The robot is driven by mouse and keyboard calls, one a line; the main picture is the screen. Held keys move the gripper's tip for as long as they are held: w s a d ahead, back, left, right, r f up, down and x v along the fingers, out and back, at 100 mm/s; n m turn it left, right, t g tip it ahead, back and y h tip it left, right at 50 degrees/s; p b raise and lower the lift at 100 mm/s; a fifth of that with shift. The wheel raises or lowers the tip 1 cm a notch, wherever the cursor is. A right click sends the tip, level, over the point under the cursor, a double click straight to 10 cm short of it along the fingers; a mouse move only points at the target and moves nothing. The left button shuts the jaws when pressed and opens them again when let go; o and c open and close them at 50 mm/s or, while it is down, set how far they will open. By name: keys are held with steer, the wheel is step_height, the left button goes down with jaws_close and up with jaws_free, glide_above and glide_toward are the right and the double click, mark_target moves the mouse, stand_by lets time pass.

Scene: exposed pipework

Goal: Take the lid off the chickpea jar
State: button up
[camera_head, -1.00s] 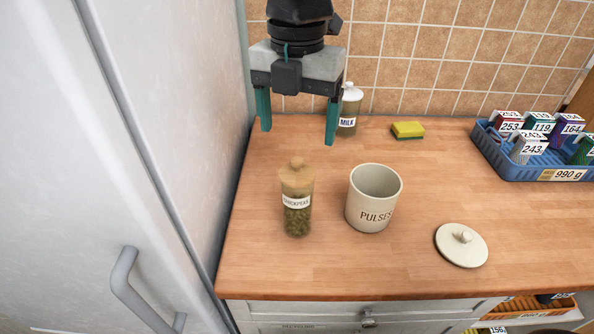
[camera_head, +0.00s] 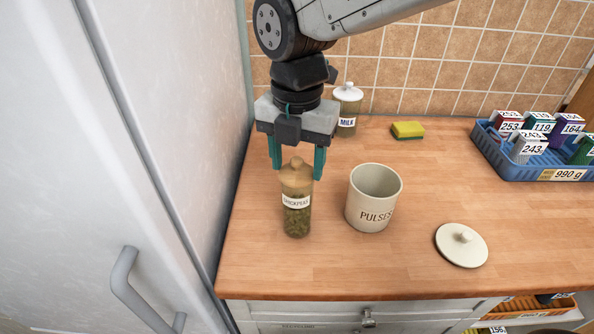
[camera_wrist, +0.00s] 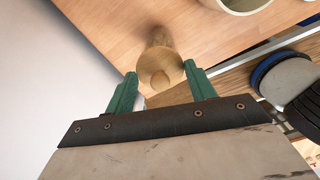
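The chickpea jar (camera_head: 297,215) stands upright on the wooden counter, glass with a label and chickpeas inside. Its wooden lid (camera_head: 297,177) with a round knob is on top. My gripper (camera_head: 296,175) is open, its two green fingers pointing down around the lid's level, one seen on each side of the knob in the head view. In the wrist view the lid (camera_wrist: 161,70) shows between and just beyond the open fingertips (camera_wrist: 160,78). I cannot tell whether the fingers touch it.
An open cream PULSES canister (camera_head: 373,200) stands just right of the jar, its lid (camera_head: 461,246) lying on the counter. A MILK jar (camera_head: 347,108) and a sponge (camera_head: 408,130) are at the back. A blue basket (camera_head: 540,165) of boxes is at right; a fridge (camera_head: 150,170) stands left.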

mark_target(301, 162)
stand_by(0.3)
steer(key=shift+r, duration=0.55)
steer(key=r, duration=0.2)
steer(key=shift+s+d+r, duration=0.3)
steer(key=shift+s, duration=0.05)
steer(key=s+d+r, duration=0.1)
steer(key=s+d, duration=0.9)
steer(key=s, duration=0.1)
steer(key=w+d+f+m, duration=0.4)
steer(key=w+d+m, duration=0.4)
steer(key=w+d, duration=0.35)
steer(key=w+d+f+m, duration=0.5)
steer(key=w+d+m, duration=0.45)
steer(key=w, duration=0.25)
steer(key=shift+n, duration=0.35)
step_height(301, 162, down, 9)
steer(key=shift+d+f, duration=0.15)
steer(key=shift+f, duration=0.05)
steer(key=shift+f, duration=0.1)
